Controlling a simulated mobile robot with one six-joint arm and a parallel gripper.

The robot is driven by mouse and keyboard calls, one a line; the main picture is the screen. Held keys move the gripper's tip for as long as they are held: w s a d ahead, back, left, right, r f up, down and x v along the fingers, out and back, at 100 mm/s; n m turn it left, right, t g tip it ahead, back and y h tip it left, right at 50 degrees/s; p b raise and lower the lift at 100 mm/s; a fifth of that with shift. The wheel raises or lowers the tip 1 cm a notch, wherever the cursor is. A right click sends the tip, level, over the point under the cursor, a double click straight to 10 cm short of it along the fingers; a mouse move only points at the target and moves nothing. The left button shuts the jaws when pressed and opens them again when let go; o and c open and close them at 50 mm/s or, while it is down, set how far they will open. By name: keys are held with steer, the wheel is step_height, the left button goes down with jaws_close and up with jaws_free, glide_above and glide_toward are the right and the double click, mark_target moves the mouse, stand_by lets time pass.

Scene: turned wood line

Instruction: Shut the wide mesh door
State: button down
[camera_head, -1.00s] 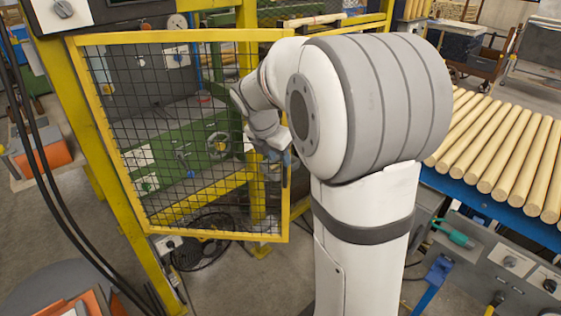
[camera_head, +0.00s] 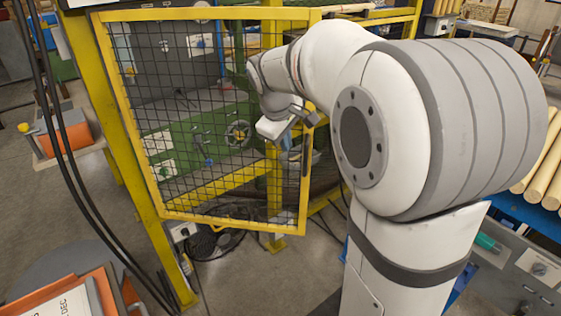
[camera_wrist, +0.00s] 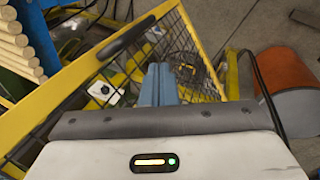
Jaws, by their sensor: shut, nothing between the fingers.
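The wide mesh door (camera_head: 233,222) has a yellow frame and black wire mesh. It stands ajar, with its left side by a yellow post and its free edge to the right. A dark handle (camera_head: 307,152) is on the free edge; it also shows in the wrist view (camera_wrist: 127,36). My gripper (camera_head: 288,141) is shut and empty, close to the door's free side, left of the handle.
A yellow post (camera_head: 128,165) stands at the left, with dark cables beside it. A green machine with a handwheel (camera_head: 238,132) shows through the mesh. An orange container (camera_head: 62,133) is at the left. Wooden rods (camera_head: 543,165) lie at the right. Some floor below the door is bare.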

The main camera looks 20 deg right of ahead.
mark_target(280, 155)
steer(key=w+f+m, duration=0.1)
steer(key=f+m, duration=0.2)
steer(key=m, duration=0.1)
steer(key=w+f+m, duration=0.2)
steer(key=m, duration=0.2)
steer(key=w+f+m, duration=0.2)
steer(key=f+m, duration=0.1)
steer(key=m, duration=0.1)
steer(key=shift+w+d+f+t+y+b, duration=0.15)
steer(key=shift+f+t+y+b, duration=0.15)
steer(key=shift+t+y, duration=0.1)
steer(key=shift+w+d, duration=0.15)
steer(key=shift+w, duration=0.3)
